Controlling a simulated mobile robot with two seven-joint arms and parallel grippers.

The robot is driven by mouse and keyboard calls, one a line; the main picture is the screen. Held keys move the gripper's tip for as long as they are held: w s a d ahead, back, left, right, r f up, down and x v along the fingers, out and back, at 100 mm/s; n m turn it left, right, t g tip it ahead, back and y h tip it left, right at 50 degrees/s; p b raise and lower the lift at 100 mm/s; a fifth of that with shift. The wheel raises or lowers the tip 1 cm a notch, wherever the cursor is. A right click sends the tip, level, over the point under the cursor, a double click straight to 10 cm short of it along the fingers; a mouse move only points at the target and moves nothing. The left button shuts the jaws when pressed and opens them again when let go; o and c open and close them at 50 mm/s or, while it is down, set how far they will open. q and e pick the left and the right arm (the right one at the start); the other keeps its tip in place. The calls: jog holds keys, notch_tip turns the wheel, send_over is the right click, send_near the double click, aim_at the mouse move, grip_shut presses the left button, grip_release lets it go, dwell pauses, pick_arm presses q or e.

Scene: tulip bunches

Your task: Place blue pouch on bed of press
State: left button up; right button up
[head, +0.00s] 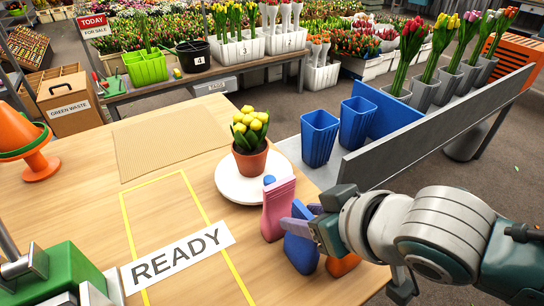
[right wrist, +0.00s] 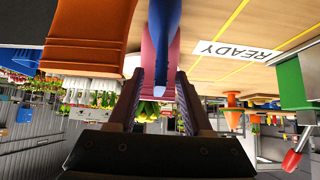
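The blue pouch (head: 300,250) stands upright near the table's right edge, between a pink pouch (head: 277,210) and an orange pouch (head: 343,264). My right gripper (head: 308,222) is at the blue pouch's upper part. In the right wrist view, which is upside down, the blue pouch (right wrist: 163,35) reaches between my two fingers, with gaps showing beside it. The green press (head: 72,270) is at the lower left, partly cut off. It also shows in the right wrist view (right wrist: 290,80) with a red-tipped lever. Its bed is not clearly seen. My left gripper is not in view.
A potted yellow tulip (head: 250,145) stands on a white round plate (head: 230,188) behind the pouches. A READY label (head: 178,257) and yellow tape lines lie between press and pouches, over bare table. An orange funnel-shaped item (head: 38,162) is at left; blue buckets (head: 320,138) stand beyond the table.

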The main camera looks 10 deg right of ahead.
grip_shut()
dwell(1.3)
